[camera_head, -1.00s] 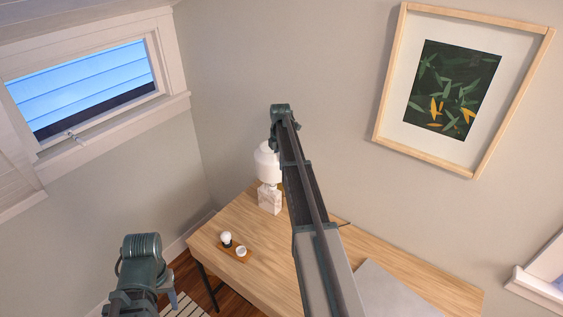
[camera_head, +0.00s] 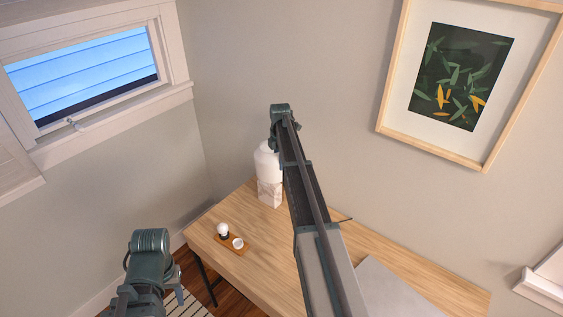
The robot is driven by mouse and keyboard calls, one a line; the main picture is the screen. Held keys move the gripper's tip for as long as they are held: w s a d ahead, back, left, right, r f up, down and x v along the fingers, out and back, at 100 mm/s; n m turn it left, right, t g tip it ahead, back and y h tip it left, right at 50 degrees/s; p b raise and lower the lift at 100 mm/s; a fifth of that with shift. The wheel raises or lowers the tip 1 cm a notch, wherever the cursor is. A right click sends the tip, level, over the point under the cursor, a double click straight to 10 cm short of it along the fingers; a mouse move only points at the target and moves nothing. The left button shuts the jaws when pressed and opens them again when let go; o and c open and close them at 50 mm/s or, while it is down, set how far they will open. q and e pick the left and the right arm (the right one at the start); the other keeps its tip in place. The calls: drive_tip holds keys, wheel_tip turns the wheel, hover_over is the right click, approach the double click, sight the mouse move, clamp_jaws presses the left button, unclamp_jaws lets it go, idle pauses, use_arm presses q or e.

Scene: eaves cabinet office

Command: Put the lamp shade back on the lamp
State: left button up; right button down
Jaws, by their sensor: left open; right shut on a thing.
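The white lamp shade (camera_head: 266,165) is at the back left of the desk, just above the pale marble-like lamp base (camera_head: 269,192). Its lower edge meets or overlaps the top of the base in this view; I cannot tell whether they touch. My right gripper (camera_head: 273,145) is at the shade's top, shut on the shade, with its fingers mostly hidden by my arm. The shade's right side is also behind my arm. My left gripper (camera_head: 171,277) is open and low at the left, well away from the lamp, its fingers barely visible.
The wooden desk (camera_head: 400,268) runs along the wall. A small wooden tray (camera_head: 243,252) with a white bulb (camera_head: 223,230) and a small white cup (camera_head: 238,243) sits near its left front edge. A grey flat panel (camera_head: 385,292) lies at right. A framed picture (camera_head: 461,75) hangs above.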

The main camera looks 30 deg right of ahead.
use_arm(q)
drive_tip(key=shift+d+f, duration=0.25)
drive_tip(key=shift+f, duration=0.1)
use_arm(e)
drive_tip(key=shift+f, duration=0.3)
drive_tip(key=c, duration=0.5)
unclamp_jaws()
use_arm(q)
drive_tip(key=shift+r, duration=0.15)
use_arm(e)
drive_tip(key=shift+r, duration=0.1)
